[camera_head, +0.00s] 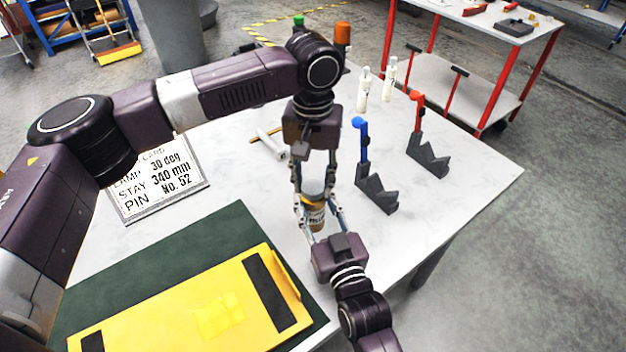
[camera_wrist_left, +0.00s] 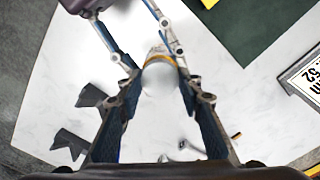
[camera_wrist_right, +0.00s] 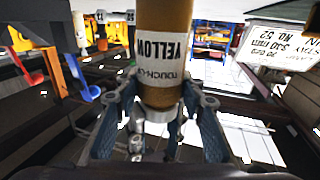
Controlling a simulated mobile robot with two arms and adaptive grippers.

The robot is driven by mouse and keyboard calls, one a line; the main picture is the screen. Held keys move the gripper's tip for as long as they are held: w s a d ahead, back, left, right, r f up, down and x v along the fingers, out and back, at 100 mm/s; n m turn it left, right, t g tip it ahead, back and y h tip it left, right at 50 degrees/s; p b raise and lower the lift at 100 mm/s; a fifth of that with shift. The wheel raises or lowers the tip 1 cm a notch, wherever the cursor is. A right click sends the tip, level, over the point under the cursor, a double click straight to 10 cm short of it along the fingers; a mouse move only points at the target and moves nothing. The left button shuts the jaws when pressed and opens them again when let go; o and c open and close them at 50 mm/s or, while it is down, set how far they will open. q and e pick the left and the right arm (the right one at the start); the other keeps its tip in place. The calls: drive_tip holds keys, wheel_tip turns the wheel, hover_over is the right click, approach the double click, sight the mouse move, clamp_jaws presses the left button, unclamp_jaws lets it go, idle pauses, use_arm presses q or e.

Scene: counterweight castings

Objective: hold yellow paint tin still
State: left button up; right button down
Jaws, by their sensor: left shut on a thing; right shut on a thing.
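The yellow paint tin (camera_head: 315,217) is a small ochre cylinder with a white label, over the white table. Its label reads YELLOW, upside down, in the right wrist view (camera_wrist_right: 163,48). My left gripper (camera_head: 314,196) comes from the far side and is shut on the tin. In the left wrist view the tin's pale rounded end and yellow band (camera_wrist_left: 160,66) sit between its fingers. My right gripper (camera_head: 319,211) comes from the near side and is shut on the same tin. The fingers hide part of the tin; I cannot tell whether it touches the table.
A yellow panel (camera_head: 180,305) with black strips lies on a dark green mat (camera_head: 222,235) at front left. A card (camera_head: 160,178) with printed text lies behind it. Dark notched castings with a blue clamp (camera_head: 375,192) and a red clamp (camera_head: 427,152) stand to the right. The right table corner is clear.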

use_arm(q)
drive_tip(key=m, duration=1.7)
drive_tip(key=shift+m, duration=0.3)
drive_tip(key=m, duration=0.5)
drive_tip(key=shift+m, duration=0.3)
drive_tip(key=o, duration=1.4)
drive_tip(key=shift+c, duration=0.2)
wheel_tip(320, 180, up, 12)
